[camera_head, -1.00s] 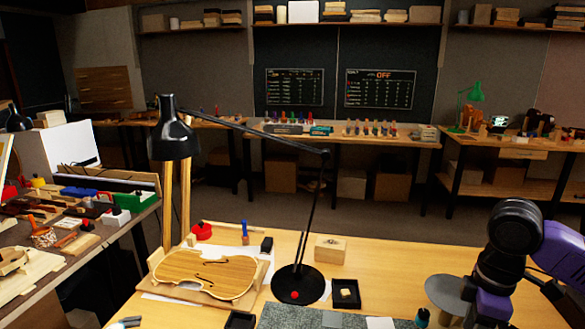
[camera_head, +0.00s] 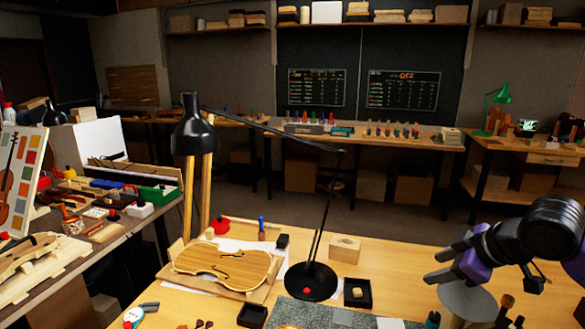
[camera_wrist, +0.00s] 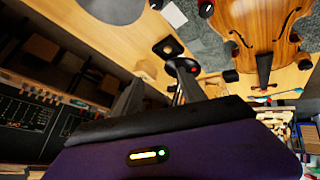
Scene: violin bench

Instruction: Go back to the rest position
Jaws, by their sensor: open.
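My gripper (camera_head: 451,264) is at the right in the head view, raised above the right part of the bench. Its two grey fingers point left and stand apart, with nothing between them. In the wrist view, the gripper (camera_wrist: 160,95) shows its fingers from close up, and the bench appears tilted at the top. My gripper touches no object that I can see. The violin plate (camera_head: 222,262) lies on its wooden board on the bench, left of the lamp and well away from my gripper.
A black desk lamp (camera_head: 312,280) stands mid-bench with its long arm reaching left. A small wooden box (camera_head: 345,249) and a black tray (camera_head: 357,293) are beside it. A round grey disc (camera_head: 467,301) is below my gripper. Brushes (camera_head: 504,312) stand at the right front.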

